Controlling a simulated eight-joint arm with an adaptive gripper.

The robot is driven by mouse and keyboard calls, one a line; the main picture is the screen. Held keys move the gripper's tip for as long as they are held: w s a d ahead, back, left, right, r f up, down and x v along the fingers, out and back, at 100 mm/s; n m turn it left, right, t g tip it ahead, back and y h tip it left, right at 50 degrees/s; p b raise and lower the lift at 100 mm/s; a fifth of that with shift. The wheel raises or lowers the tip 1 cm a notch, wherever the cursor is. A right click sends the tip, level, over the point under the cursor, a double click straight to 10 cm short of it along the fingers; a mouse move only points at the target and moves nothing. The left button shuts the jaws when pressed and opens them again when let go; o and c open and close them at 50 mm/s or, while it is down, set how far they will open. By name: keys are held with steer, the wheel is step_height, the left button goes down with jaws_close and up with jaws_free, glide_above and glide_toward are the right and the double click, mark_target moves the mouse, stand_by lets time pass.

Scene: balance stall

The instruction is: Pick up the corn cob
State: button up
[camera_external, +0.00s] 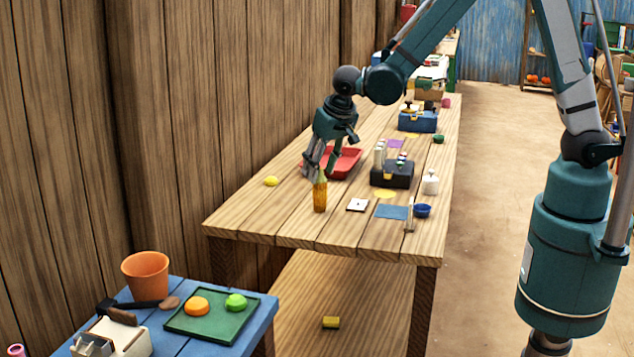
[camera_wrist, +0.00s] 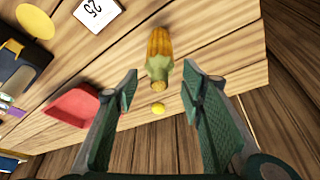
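The corn cob (camera_external: 320,195) is orange-yellow with a green husk end and rests on the wooden table near its front left part. In the wrist view the corn cob (camera_wrist: 159,55) lies ahead of the fingers, its green end toward me. My gripper (camera_external: 322,165) is above the table just over the corn cob. In the wrist view my gripper (camera_wrist: 160,80) has its two fingers spread wide apart, with nothing between the pads. The cob's green end lies close to the gap between the fingertips.
A red tray (camera_external: 345,163) stands behind the gripper. A yellow lemon-like thing (camera_external: 271,181) lies to the left. A white card (camera_external: 357,205), a blue mat (camera_external: 391,212), a blue bowl (camera_external: 422,210) and a black box (camera_external: 392,175) are to the right. The wooden wall runs along the left.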

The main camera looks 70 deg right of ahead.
mark_target(320, 189)
steer(key=shift+x, duration=0.9)
steer(key=shift+f, duration=0.1)
steer(key=shift+b+x, duration=0.5)
steer(key=shift+x, duration=2)
steer(key=shift+d, duration=0.1)
steer(key=c, duration=1)
